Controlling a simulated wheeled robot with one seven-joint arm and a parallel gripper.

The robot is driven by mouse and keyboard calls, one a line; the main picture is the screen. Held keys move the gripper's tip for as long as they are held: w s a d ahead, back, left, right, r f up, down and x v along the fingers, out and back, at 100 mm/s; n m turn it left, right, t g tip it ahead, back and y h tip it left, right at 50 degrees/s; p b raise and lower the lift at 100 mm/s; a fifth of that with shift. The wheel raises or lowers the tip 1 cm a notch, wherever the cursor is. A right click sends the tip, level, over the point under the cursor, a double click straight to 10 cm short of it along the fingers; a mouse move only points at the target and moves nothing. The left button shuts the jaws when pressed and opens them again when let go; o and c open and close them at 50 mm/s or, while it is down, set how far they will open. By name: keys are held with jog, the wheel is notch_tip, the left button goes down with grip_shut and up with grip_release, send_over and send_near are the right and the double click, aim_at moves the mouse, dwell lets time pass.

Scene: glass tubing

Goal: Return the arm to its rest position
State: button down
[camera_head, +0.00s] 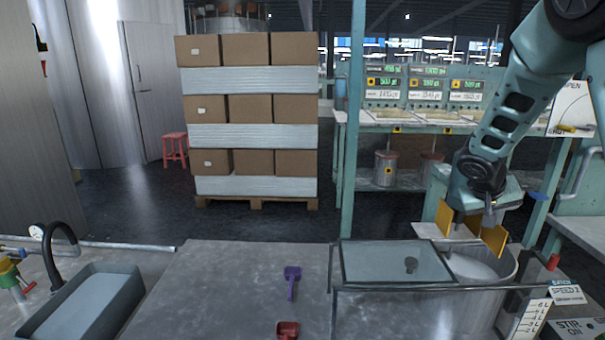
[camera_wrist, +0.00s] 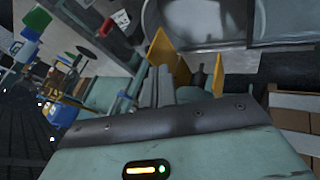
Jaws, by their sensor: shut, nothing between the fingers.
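My arm reaches in from the upper right in the head view. My gripper (camera_head: 471,230) hangs over the round metal pot (camera_head: 508,262) at the right of the bench, pointing down. It is shut and empty, with a yellow plate on each side. In the wrist view my gripper (camera_wrist: 185,72) shows its yellow plates and grey parts in front of the pot's pale round rim (camera_wrist: 152,20). I cannot tell how far the gripper is above the pot's contents.
A clear-lidded tank (camera_head: 395,262) adjoins the pot. A purple scoop (camera_head: 291,281) and a red scoop (camera_head: 288,329) lie on the grey bench (camera_head: 215,290). A sink (camera_head: 85,303) with a black tap is at left. A teal post (camera_head: 351,140) stands behind the bench.

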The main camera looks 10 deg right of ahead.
jog(key=s+a+n+y+p, duration=0.1)
jog(key=s+a+n+y, duration=0.25)
jog(key=a, duration=1.05)
jog(key=s+a+n+y, duration=0.2)
jog(key=s+a+n, duration=0.15)
jog(key=a, duration=1.05)
jog(key=s+a+n+g+y, duration=0.1)
jog(key=s+a+n, duration=0.2)
jog(key=s+a, duration=0.4)
jog(key=s+a+r+n+g+y, duration=0.1)
jog(key=s+a+n, duration=0.2)
jog(key=s, duration=0.9)
jog(key=a, duration=0.3)
jog(key=shift+a+p, duration=0.3)
jog(key=shift+a, duration=0.05)
